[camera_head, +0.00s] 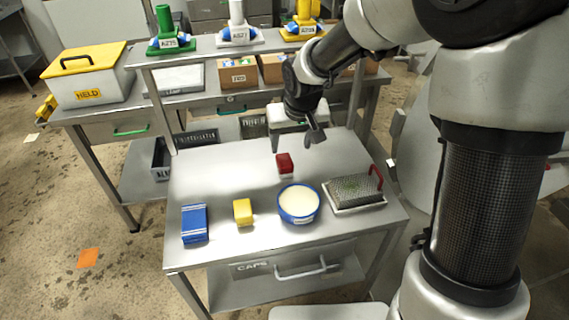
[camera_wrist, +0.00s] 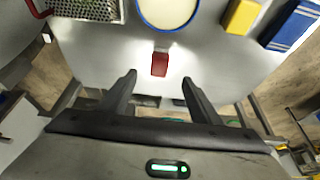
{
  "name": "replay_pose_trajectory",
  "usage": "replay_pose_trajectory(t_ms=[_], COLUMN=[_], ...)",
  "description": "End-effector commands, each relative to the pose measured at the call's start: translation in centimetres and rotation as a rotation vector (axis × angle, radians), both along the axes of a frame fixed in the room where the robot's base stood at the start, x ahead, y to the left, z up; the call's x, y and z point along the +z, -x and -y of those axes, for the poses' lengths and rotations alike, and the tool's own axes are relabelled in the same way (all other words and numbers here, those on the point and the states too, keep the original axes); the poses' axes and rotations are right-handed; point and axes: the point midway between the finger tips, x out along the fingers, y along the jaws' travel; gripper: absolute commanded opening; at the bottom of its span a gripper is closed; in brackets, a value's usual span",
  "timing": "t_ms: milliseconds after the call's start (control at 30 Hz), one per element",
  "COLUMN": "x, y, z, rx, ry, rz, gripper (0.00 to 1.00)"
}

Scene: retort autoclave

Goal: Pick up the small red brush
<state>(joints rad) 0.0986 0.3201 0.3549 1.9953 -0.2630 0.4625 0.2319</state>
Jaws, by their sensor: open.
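A small red block-like thing (camera_head: 284,163), which fits the red brush, lies on the metal table (camera_head: 225,163) behind the blue-rimmed bowl. It also shows in the wrist view (camera_wrist: 160,64), ahead of my fingertips and roughly midway between them. My gripper (camera_head: 315,136) is above the back part of the table, beyond the red brush and a little to its right. In the wrist view my gripper (camera_wrist: 157,80) has its two fingers spread apart with nothing between them. Bristles cannot be made out.
On the table are a blue box (camera_head: 194,224), a yellow block (camera_head: 243,212), a blue-rimmed bowl (camera_head: 299,203) of pale contents and a grater-like block with a red handle (camera_head: 356,190). A rear bench (camera_head: 205,98) holds boxes and coloured stands. Table space left of the brush is clear.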

Motion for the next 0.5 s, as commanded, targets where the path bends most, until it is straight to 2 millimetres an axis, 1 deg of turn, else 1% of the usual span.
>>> replay_pose_trajectory(t_ms=[33, 300, 400, 500], x=[-1.3, -6.8, -8.4, -9.3], y=[-0.3, -2.5, -3.2, -3.7], z=[-0.1, -0.6, -0.7, -0.9], rx=[0.003, 0.002, 0.001, 0.002], ry=[0.000, 0.001, 0.000, 0.000], rz=[-0.005, -0.004, -0.004, -0.002], gripper=[0.58, 0.58, 0.58, 0.58])
